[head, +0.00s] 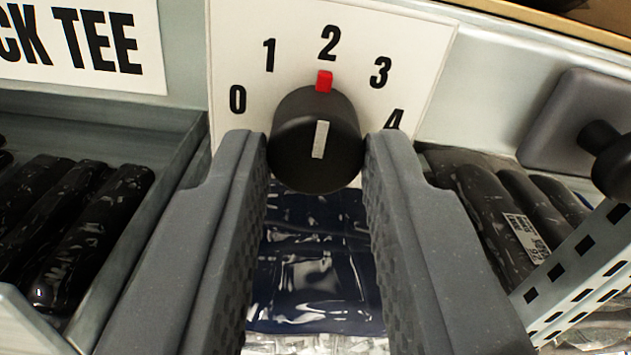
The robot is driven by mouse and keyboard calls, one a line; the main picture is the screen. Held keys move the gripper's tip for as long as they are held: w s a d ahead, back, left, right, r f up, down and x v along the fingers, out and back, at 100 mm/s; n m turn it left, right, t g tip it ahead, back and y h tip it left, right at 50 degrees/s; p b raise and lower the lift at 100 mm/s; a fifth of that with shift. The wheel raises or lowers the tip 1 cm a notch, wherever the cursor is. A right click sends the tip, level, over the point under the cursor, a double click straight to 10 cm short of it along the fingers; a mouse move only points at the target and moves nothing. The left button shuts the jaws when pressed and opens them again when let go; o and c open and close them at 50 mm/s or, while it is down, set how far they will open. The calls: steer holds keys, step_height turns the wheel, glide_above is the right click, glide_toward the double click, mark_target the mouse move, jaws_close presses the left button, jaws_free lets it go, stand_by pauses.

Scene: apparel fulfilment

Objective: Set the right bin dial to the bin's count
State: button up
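The dial (312,172) is a black round knob with a white line on its face, on a white plate (428,40) numbered 0 to 4. The white line and a red marker (324,81) at the knob's upper edge point to 2. My gripper (316,150) has one grey finger on each side of the knob, and both fingertips appear to touch its sides. Below the knob, between the fingers, lie dark navy glossy packs (312,285). The fingers hide part of these packs and of the plate, so I cannot count the packs.
At left, a bin (150,135) holds several black wrapped packs (95,220) under a label (85,42) reading "CK TEE". At right are more dark packs (490,205), one with a barcode tag. A grey square plate with a black knob-like part (560,115) and a perforated metal strip (590,270) stand close at right.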

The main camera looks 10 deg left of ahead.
steer(key=shift+n, duration=0.4)
steer(key=n+b, duration=0.2)
steer(key=n, duration=0.1)
steer(key=shift+n, duration=0.3)
steer(key=shift+a+f+n+b, duration=0.1)
steer(key=shift+f+n+b, duration=0.05)
steer(key=shift+n+b, duration=1.3)
steer(key=shift+n, duration=0.35)
steer(key=o, duration=1)
